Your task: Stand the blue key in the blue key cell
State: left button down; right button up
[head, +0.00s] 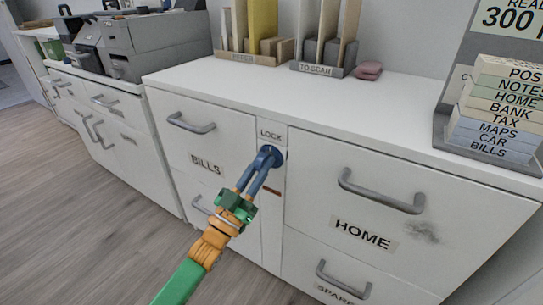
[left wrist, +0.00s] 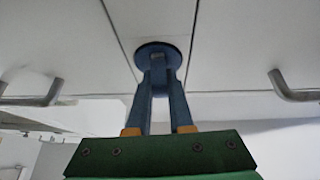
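A round blue disc (head: 270,156) sits on the cabinet front under the LOCK label. It also shows in the left wrist view (left wrist: 158,50). My left gripper (head: 266,163) reaches up to it, with its two blue fingers close together at the disc. A small blue-grey piece (left wrist: 157,62), seemingly the blue key's grip, stands between the fingertips at the disc's face. The fingers flank it closely and look shut on it. The fingers hide most of the key. I cannot make out a blue key cell. My right gripper is not in view.
The white desk top (head: 330,95) has clear room in the middle. A TO SCAN rack (head: 322,68) and a pink item (head: 368,71) stand at the back. Labelled boxes (head: 494,110) are stacked at right. Drawer handles (head: 380,192) stick out beside the lock.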

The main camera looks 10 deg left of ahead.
aim_at(260, 159)
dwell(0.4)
pick_arm(q)
jog(key=shift+s+a+p, duration=0.2)
jog(key=shift+s+p, duration=0.2)
jog(key=shift+p, duration=0.05)
jog(key=shift+s+a+p, duration=0.3)
jog(key=shift+s+p, duration=0.2)
jog(key=shift+s, duration=0.15)
jog(key=shift+s+a+p, duration=0.25)
jog(key=shift+s+p, duration=0.2)
jog(key=shift+s, duration=0.2)
jog(key=shift+s+a+p, duration=0.25)
jog(key=shift+s+p, duration=0.05)
jog(key=shift+s, duration=0.25)
jog(key=shift+s+a+p, duration=0.2)
jog(key=shift+s+p, duration=0.1)
jog(key=shift+s, duration=0.25)
